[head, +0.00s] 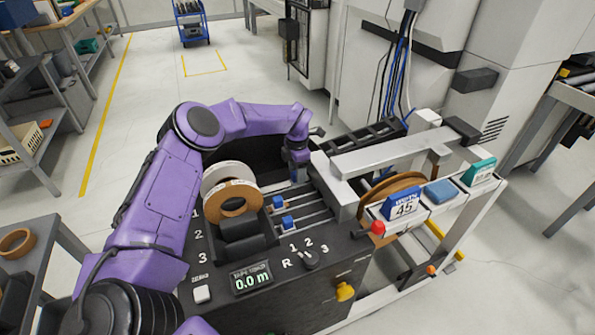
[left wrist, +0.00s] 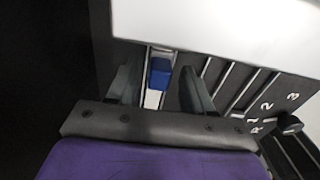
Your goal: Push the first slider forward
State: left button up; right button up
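My left gripper (head: 297,170) is over the far end of the slider rails on the black machine panel (head: 262,283). In the left wrist view its two dark fingers (left wrist: 160,88) stand apart, one on each side of a blue slider (left wrist: 160,73) on a pale rail. Gaps show between the fingers and the slider. In the head view the gripper covers this slider. Two other blue sliders, the middle one (head: 278,202) and the near one (head: 288,222), sit on their own rails toward the panel's left. My right gripper is not in view.
A white beam (head: 385,156) and a pale housing edge (left wrist: 225,30) stand just beyond the rails. Tape rolls (head: 232,190) stand left of the rails. A selector knob (head: 311,259), a 0.0 m display (head: 251,279) and a red knob (head: 378,228) are nearer.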

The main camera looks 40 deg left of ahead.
pick_arm(q)
notch_tip(320, 180, up, 10)
jog(key=b, duration=0.2)
jog(key=shift+r, duration=0.25)
jog(key=shift+r, duration=0.1)
